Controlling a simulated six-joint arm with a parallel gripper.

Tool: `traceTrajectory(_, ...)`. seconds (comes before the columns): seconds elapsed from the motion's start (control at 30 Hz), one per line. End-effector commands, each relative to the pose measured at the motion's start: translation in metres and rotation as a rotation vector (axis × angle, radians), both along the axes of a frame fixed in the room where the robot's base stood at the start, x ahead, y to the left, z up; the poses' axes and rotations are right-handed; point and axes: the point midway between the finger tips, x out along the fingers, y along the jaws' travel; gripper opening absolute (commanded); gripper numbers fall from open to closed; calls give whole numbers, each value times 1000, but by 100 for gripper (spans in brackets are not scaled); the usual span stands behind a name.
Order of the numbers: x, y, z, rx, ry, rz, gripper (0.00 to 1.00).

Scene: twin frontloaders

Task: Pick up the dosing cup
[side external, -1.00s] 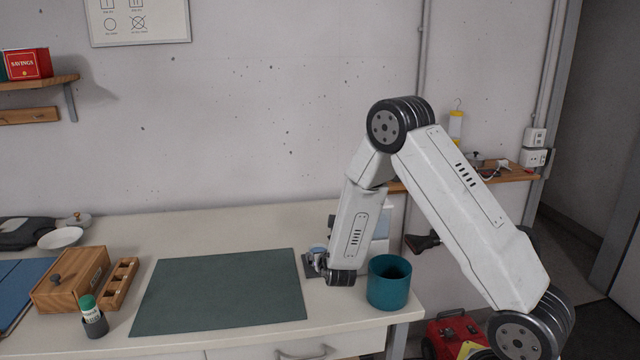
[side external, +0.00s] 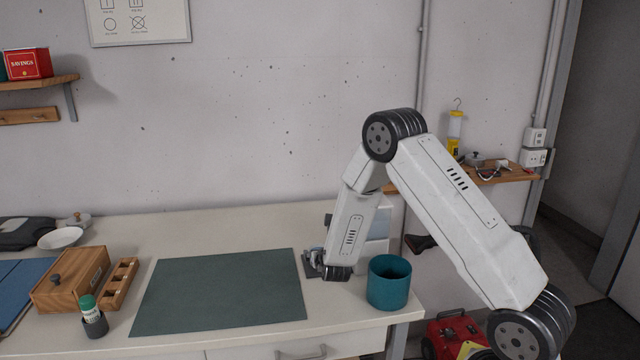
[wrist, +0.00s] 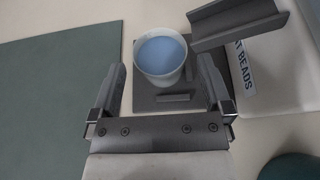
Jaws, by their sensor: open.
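The dosing cup (wrist: 161,57) is a small white cup, blue inside, standing on a dark grey stand plate (wrist: 147,103) in the wrist view. My gripper (wrist: 162,66) is open, with one finger on each side of the cup and a gap showing on the left; the right finger is close to the rim. The cup's lower part is hidden from above. In the side view my gripper (side external: 314,262) is low over the bench at the stand, and the cup is too small and covered to make out.
A grey chute (wrist: 235,22) overhangs just right of the cup, beside a white dispenser lettered "BEADS" (wrist: 270,85). A teal bin (side external: 388,290) stands at the bench's right front. A green mat (side external: 222,290) lies clear to the left.

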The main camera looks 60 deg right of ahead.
Motion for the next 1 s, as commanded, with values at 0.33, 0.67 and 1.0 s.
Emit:
traceTrajectory(0.33, 22, -21, -14, 1, -1, -2, 100)
traceTrajectory(0.67, 25, -24, -16, 1, 0, 0, 100)
traceTrajectory(1.0, 25, -24, -16, 1, 0, 0, 94)
